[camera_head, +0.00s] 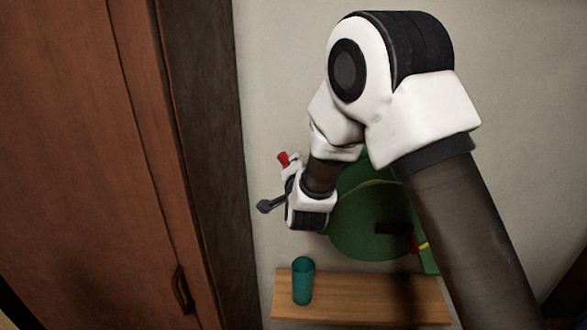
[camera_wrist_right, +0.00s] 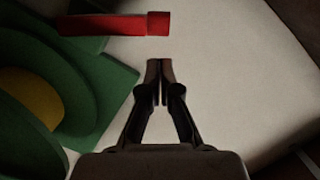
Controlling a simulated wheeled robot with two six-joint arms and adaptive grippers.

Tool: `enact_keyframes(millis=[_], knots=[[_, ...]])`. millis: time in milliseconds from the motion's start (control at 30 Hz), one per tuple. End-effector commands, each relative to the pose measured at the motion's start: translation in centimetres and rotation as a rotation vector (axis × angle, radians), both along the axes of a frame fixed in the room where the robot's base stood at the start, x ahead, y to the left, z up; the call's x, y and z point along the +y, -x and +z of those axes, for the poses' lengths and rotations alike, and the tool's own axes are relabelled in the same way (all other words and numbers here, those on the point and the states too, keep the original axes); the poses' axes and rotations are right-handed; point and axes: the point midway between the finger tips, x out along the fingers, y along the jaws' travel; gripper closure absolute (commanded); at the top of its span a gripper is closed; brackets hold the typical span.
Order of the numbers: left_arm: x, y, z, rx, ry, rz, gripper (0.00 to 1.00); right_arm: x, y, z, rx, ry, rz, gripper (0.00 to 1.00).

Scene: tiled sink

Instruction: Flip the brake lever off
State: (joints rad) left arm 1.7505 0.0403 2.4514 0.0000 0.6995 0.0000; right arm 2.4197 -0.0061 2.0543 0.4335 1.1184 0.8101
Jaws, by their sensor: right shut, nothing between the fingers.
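The red lever (camera_wrist_right: 115,23) shows in the right wrist view as a bar across the top left, with a thicker block at its right end. It reaches out from a green body (camera_wrist_right: 110,95) with a yellow round part (camera_wrist_right: 28,98). In the head view a small red piece (camera_head: 283,158) shows just above my right wrist; I cannot tell if it is this lever's end. My right gripper (camera_head: 268,206) is shut and empty, left of the green body (camera_head: 365,225). In the wrist view its fingertips (camera_wrist_right: 160,68) are below the lever's thick end, apart from it in the picture. My left gripper is out of view.
A wooden shelf (camera_head: 350,298) with a teal cup (camera_head: 303,282) is below the green body. A brown door (camera_head: 90,160) and dark frame (camera_head: 205,130) stand at the left.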

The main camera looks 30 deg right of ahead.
Motion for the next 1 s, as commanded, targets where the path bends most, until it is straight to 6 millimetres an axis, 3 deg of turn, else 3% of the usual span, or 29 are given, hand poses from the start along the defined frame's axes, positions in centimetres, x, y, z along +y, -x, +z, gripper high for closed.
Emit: enact_keyframes(millis=[33, 200, 400, 1000], knots=[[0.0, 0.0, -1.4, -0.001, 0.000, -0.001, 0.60, 0.8, 1.4, -0.5, 0.001, 0.006, 0.006, 1.00], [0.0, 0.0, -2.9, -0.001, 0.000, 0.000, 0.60, 2.3, 5.3, 0.1, 0.001, 0.008, 0.006, 1.00], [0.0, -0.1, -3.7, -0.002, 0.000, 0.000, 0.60, 3.4, 8.2, 0.7, 0.001, 0.007, 0.004, 1.00], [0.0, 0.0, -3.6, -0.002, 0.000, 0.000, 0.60, 3.6, 8.8, 0.7, 0.004, 0.003, 0.002, 1.00]])
